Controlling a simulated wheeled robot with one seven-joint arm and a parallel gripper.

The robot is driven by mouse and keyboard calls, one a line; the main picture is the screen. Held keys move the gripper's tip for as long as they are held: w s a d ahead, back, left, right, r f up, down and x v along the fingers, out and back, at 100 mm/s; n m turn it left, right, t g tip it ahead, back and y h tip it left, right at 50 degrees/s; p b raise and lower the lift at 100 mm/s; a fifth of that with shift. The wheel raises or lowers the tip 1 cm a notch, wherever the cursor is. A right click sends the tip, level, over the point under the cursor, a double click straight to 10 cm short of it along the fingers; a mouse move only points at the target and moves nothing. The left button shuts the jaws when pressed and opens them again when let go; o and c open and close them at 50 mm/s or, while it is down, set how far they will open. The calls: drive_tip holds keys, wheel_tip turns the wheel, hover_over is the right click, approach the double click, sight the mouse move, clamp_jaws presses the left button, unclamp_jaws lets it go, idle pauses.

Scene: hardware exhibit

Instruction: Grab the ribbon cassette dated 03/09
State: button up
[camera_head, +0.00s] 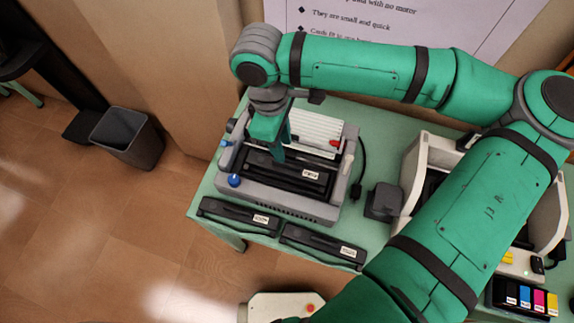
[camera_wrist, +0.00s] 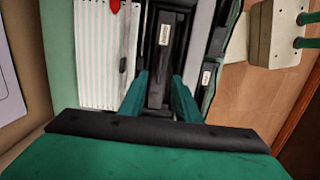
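A black ribbon cassette (camera_head: 285,172) with a small white label lies in the grey printer (camera_head: 290,205); it also shows in the wrist view (camera_wrist: 162,70). Two more black cassettes lie on the green table in front of the printer, one at the left (camera_head: 238,214) and one at the right (camera_head: 322,246). Each bears a white label, but the dates are too small to read. My gripper (camera_head: 280,155) points down at the left part of the cassette in the printer. In the wrist view its fingers (camera_wrist: 160,77) are apart, one on each side of this cassette; contact is unclear.
A sheet of white striped paper (camera_head: 318,128) stands behind the cassette. A white machine (camera_head: 412,180) and colored ink cartridges (camera_head: 525,298) are at the right, partly behind my arm. A dark bin (camera_head: 125,137) stands on the floor at left.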

sight(287, 163)
drive_tip(key=f, duration=0.5)
drive_tip(key=d+f, duration=0.1)
drive_tip(key=f, duration=0.2)
drive_tip(key=shift+s, duration=0.15)
clamp_jaws()
